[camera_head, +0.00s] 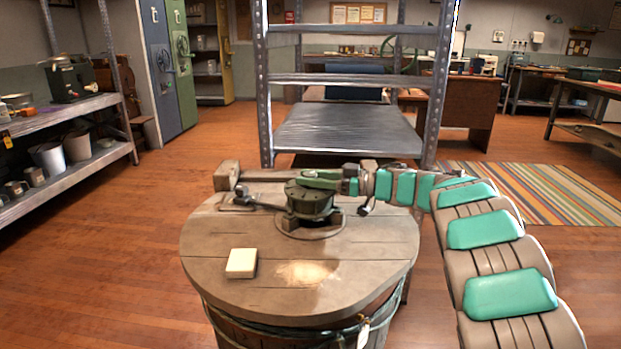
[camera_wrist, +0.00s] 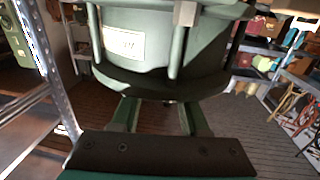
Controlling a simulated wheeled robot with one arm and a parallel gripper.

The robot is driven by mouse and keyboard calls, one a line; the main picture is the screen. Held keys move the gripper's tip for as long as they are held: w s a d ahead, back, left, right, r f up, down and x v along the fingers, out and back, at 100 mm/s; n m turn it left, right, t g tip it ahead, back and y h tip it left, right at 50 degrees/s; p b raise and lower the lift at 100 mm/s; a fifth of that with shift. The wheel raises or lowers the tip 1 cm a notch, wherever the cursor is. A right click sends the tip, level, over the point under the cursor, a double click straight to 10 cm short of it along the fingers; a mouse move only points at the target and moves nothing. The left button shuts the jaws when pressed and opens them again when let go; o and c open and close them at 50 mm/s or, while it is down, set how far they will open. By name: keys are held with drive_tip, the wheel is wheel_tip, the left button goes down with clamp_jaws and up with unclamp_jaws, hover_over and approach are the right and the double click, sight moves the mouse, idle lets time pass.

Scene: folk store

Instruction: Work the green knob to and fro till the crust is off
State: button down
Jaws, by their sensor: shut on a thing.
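The green knob (camera_head: 309,200) is a squat, dark green drum shape on a round base, on the wooden top (camera_head: 215,235) of a barrel. My arm reaches in from the right. My gripper (camera_head: 318,180) is at the knob's upper part and is shut on it. In the wrist view the knob (camera_wrist: 150,50) fills the upper middle, with a pale label and ribs. The fingers of my gripper (camera_wrist: 158,112) reach up under its lower rim; their contact with it is partly hidden. I cannot make out any crust on the knob.
A cream block (camera_head: 241,263) and a pale patch (camera_head: 304,272) are on the near barrel top. A wooden block (camera_head: 227,176) and dark metal lever (camera_head: 252,200) lie left of the knob. A metal shelf rack (camera_head: 345,128) stands close behind. Floor is free to the left.

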drive_tip(key=shift+n+g, duration=0.4)
drive_tip(key=shift+g, duration=0.2)
drive_tip(key=shift+c, duration=2.1)
unclamp_jaws()
drive_tip(key=shift+a, duration=0.1)
drive_tip(key=shift+s+d+b, duration=0.15)
drive_tip(key=shift+s+d, duration=0.05)
drive_tip(key=shift+d, duration=1.8)
drive_tip(key=shift+s+d+b, duration=0.15)
drive_tip(key=shift+d, duration=1.8)
